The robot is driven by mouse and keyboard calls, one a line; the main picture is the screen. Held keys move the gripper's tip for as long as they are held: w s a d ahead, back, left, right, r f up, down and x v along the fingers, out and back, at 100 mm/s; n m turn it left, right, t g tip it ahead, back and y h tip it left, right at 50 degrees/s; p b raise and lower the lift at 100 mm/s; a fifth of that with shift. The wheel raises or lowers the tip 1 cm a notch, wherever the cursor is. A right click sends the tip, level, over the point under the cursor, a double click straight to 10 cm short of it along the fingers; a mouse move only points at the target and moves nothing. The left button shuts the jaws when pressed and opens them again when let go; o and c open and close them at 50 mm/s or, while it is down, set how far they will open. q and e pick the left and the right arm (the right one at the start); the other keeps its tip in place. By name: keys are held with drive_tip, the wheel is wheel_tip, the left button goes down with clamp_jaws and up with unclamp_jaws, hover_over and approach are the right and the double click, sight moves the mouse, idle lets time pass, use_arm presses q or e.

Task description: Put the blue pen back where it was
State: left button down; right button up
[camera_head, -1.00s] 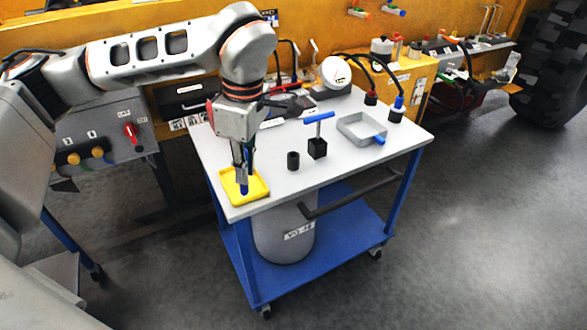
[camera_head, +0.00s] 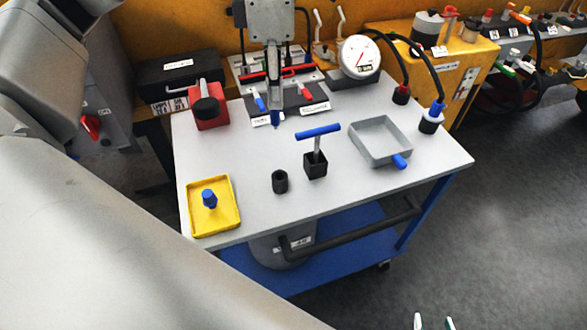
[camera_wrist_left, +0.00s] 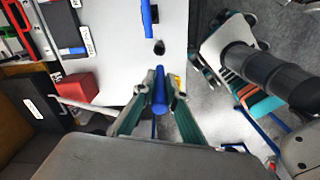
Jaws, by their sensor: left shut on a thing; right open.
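In the left wrist view the pen (camera_wrist_left: 159,90) sits between the green fingers (camera_wrist_left: 158,103). Whether the pen's tip touches anything cannot be told. A small black cup (camera_head: 280,181) stands empty-looking at the front. My right gripper (camera_head: 434,322) shows only its two separated fingertips at the bottom edge and is open.
A yellow tray (camera_head: 229,226) holds a blue peg (camera_head: 209,198). A blue T-handle (camera_head: 318,132) stands in a black block (camera_head: 315,165). A grey open tray (camera_head: 366,154), red block (camera_head: 207,112) and round gauge (camera_head: 361,57) are also on the table.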

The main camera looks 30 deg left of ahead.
sight(276, 124)
use_arm(q)
drive_tip(key=shift+w+f, duration=0.2)
drive_tip(key=shift+f, duration=0.05)
drive_tip(key=f, duration=0.7)
drive_tip(key=shift+s, duration=0.25)
wheel_tip(276, 124, down, 12)
drive_tip(key=shift+w+r, duration=0.1)
drive_tip(key=shift+r, duration=0.1)
drive_tip(key=shift+f, duration=0.35)
use_arm(e)
drive_tip(key=shift+s+d+f, duration=0.1)
drive_tip(key=shift+d, duration=0.05)
use_arm(q)
drive_tip(key=shift+f, duration=0.15)
